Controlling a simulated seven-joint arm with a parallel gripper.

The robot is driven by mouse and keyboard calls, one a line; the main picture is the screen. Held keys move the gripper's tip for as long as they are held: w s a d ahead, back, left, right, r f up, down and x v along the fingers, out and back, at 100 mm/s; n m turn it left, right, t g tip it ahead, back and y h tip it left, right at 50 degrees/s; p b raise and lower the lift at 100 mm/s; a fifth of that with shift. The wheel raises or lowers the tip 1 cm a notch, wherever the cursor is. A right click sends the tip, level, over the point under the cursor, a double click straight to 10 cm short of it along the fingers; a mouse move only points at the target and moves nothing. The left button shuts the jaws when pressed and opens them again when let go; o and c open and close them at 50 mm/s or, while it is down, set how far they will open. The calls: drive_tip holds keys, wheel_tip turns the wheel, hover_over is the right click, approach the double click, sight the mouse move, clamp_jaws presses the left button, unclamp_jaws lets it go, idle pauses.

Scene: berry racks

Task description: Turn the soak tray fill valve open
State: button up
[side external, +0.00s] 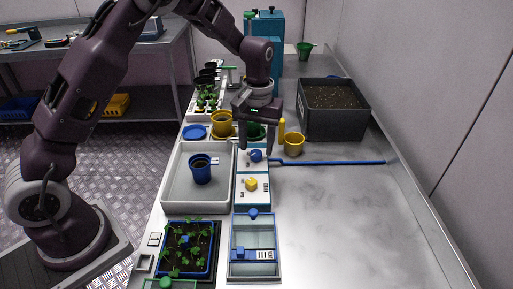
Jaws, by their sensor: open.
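The white soak tray (168,200) stands left of centre with a blue pot (201,172) in it. Along its right side run small white panels with a blue knob (256,156) and, nearer the camera, a yellow knob (252,184). I cannot tell for sure which knob is the fill valve. My gripper (257,146) points down with its fingers apart, at the blue knob. One finger shows on each side of it in the picture. Whether they touch the knob is too small to tell. Nothing is seen held between the fingers.
A blue rod (335,162) lies right of the panels. A yellow pot (293,144) and a dark soil bin (333,120) stand behind it. Yellow and green pots are close behind my gripper. A seedling tray (188,250) is in front. The bench's right front is clear.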

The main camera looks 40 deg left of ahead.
sight(257, 153)
wheel_tip(257, 153, up, 5)
drive_tip(key=shift+r, duration=0.1)
drive_tip(key=s+d+r+m+t, duration=0.1)
drive_tip(key=s+r+m+t, duration=0.15)
drive_tip(key=s+r, duration=1)
drive_tip(key=s+m+t, duration=0.3)
drive_tip(key=s, duration=1.3)
drive_tip(key=shift+s+d+r, duration=0.2)
drive_tip(key=shift+s, duration=0.15)
